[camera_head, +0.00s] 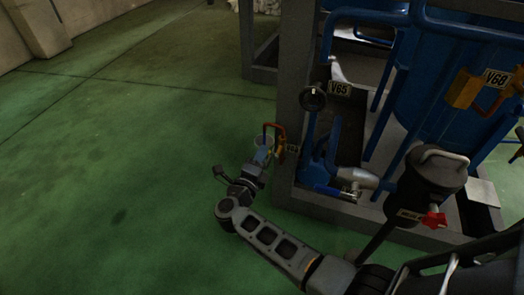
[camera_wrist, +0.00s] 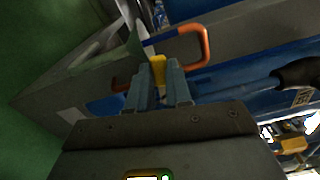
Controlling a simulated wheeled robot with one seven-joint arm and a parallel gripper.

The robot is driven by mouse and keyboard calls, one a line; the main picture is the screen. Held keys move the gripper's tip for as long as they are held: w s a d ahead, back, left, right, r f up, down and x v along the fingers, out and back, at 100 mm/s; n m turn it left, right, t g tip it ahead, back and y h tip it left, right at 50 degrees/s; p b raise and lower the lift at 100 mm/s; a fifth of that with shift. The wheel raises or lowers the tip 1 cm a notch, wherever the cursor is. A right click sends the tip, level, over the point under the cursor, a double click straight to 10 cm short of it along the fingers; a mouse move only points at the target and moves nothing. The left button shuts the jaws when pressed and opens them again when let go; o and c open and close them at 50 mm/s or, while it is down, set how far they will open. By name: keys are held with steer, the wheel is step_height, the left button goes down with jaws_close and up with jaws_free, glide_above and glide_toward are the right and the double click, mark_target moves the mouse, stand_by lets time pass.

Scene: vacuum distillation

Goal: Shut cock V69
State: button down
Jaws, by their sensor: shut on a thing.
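A cock with an orange loop handle (camera_head: 275,131) stands at the left edge of the grey frame, by a small tag (camera_head: 292,148) too small to read; I take it for V69. My gripper (camera_head: 264,153) is at this cock, below the orange loop. In the wrist view, the two fingers of my gripper (camera_wrist: 159,84) are closed about a yellow part (camera_wrist: 157,68) of the cock. The orange handle (camera_wrist: 190,36) curves beyond the fingertips to the right. The fingers hide the lower part of the cock.
A black round knob (camera_head: 313,97) with the tag V65 (camera_head: 340,89) is to the right. A yellow cock (camera_head: 464,89) at the tag V68 (camera_head: 497,78) sits on the blue vessel (camera_head: 425,85). Blue pipes and the grey frame (camera_head: 291,75) crowd the right. Green floor (camera_head: 130,150) is free at left.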

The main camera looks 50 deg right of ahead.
steer(key=shift+f+n, duration=0.4)
steer(key=shift+n, duration=0.7)
steer(key=c, duration=1)
jaws_free()
steer(key=shift+c, duration=0.2)
steer(key=p+v, duration=0.1)
steer(key=v, duration=0.7)
steer(key=shift+p, duration=0.4)
